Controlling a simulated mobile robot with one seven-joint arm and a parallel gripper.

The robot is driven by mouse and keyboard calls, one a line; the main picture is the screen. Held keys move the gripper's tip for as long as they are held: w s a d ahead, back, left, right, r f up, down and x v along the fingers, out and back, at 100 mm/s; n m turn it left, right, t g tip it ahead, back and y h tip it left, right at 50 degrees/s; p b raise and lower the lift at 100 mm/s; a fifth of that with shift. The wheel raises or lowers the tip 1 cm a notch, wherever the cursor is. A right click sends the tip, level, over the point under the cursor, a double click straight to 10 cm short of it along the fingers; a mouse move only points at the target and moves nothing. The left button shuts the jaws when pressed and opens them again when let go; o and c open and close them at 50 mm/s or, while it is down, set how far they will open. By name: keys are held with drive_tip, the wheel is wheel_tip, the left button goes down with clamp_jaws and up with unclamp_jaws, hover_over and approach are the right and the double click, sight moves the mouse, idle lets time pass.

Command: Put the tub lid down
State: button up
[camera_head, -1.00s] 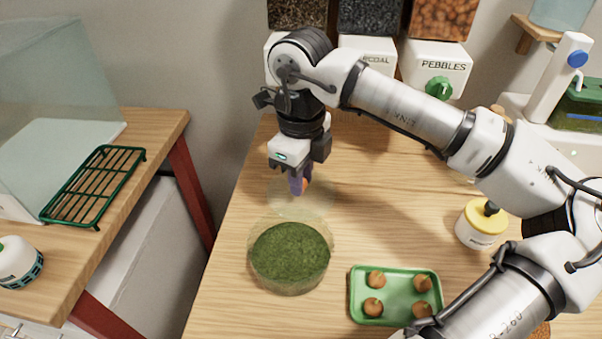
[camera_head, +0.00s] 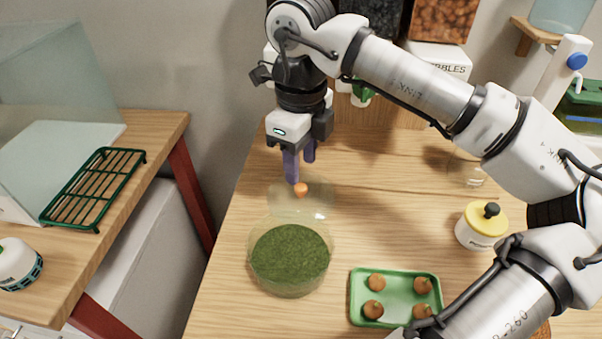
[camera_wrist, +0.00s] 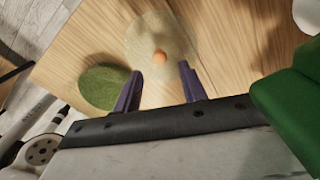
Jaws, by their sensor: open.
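The tub lid (camera_head: 313,204) is a clear round disc with an orange knob. It lies on the wooden table behind the tub. It also shows in the wrist view (camera_wrist: 178,36), with its knob beyond the fingertips. The clear round tub (camera_head: 290,278) holds green moss and stands uncovered in front of the lid; its green top also shows in the wrist view (camera_wrist: 103,87). My gripper (camera_head: 300,168) is open and empty above the lid, its purple fingers apart and clear of the knob. It also shows in the wrist view (camera_wrist: 159,84).
A yellow-lidded jar (camera_head: 481,226) stands further right. Dispensers, one marked pebbles (camera_head: 440,60), line the back. A side table with a green rack (camera_head: 95,188) is at left. The table's middle is clear.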

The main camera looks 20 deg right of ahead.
sight(301, 187)
wheel_tip(301, 187, up, 8)
drive_tip(key=shift+f, duration=0.2)
drive_tip(key=shift+s+f, duration=0.1)
